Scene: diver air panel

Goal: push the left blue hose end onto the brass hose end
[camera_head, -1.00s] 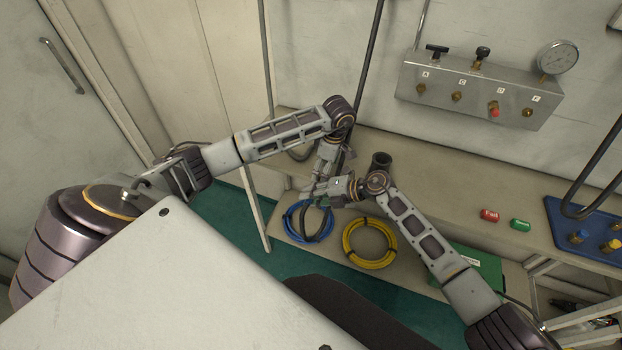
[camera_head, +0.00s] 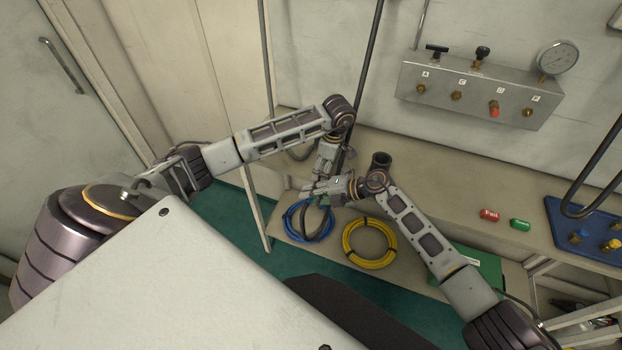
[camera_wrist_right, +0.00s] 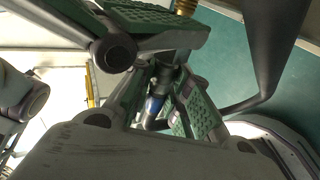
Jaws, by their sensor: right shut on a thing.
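My right gripper (camera_head: 326,188) is beside my left gripper (camera_head: 326,163) above the lower shelf, and the two almost touch. In the right wrist view, my right gripper (camera_wrist_right: 165,108) is shut on the blue hose end (camera_wrist_right: 154,105), a dark fitting with a blue band between the green pads. The brass hose end (camera_wrist_right: 186,6) shows partly at the top edge of that view, apart from the blue band. A green-padded finger near it seems to be my left gripper's; its grip is hidden. In the head view both hose ends are hidden by the grippers.
A blue hose coil (camera_head: 291,219) and a yellow hose coil (camera_head: 391,258) lie below the grippers. A dark cup (camera_head: 381,160) stands close behind the right wrist. A red piece (camera_head: 489,215) and a green piece (camera_head: 520,225) lie on the bench. The valve panel (camera_head: 480,88) is on the wall.

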